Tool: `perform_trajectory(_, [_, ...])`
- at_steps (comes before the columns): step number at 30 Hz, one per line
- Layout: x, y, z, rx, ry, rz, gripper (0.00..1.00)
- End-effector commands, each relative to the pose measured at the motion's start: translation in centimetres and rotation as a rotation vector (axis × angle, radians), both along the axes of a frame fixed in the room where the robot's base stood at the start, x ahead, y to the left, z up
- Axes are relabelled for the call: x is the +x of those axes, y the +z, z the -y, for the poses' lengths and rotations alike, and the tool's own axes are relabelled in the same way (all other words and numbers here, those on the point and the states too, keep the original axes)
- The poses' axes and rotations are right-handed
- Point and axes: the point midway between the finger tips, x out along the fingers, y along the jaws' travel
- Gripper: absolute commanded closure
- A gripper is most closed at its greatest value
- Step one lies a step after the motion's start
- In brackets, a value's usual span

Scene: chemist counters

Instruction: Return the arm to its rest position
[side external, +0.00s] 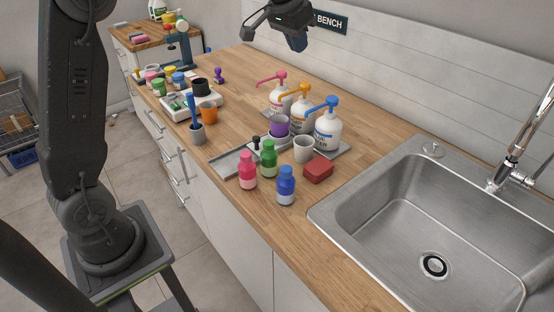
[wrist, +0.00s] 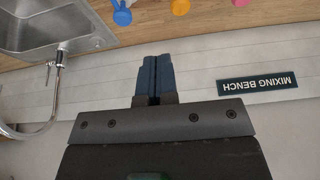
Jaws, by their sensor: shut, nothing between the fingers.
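My gripper (side external: 298,43) hangs at the top of the side external view, above the back of the counter and in front of the tiled wall. In the wrist view its two dark blue fingers (wrist: 150,78) are pressed together with nothing between them. It is well apart from the pump bottles below it. My arm's base and lower link stand at the left of the side external view. The arm's middle part is out of the picture.
White pump bottles (side external: 328,135) stand on a grey tray under my gripper. Pink (side external: 248,172), green (side external: 268,160) and blue (side external: 286,187) small bottles, a white cup (side external: 303,149) and a red block (side external: 318,169) are in front. A sink (side external: 390,200) and tap (side external: 513,165) lie right.

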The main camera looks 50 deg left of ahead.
Motion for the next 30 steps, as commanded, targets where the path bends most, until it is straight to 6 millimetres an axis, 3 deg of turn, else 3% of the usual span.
perform_trajectory(3, [-5.5, 1.6, 2.5, 0.003, -0.002, 0.017, 1.0])
perform_trajectory(8, [-12.9, 1.6, 5.0, 0.004, -0.002, 0.034, 1.0])
perform_trajectory(15, [-23.6, -1.7, 7.5, 0.001, -0.003, 0.06, 1.0])
perform_trajectory(18, [-27.0, -3.6, 8.0, 0.0, -0.004, 0.068, 1.0])
perform_trajectory(24, [-30.4, -6.2, 8.5, -0.003, -0.003, 0.076, 1.0])
perform_trajectory(30, [-30.9, -6.7, 8.5, -0.003, -0.003, 0.076, 1.0])
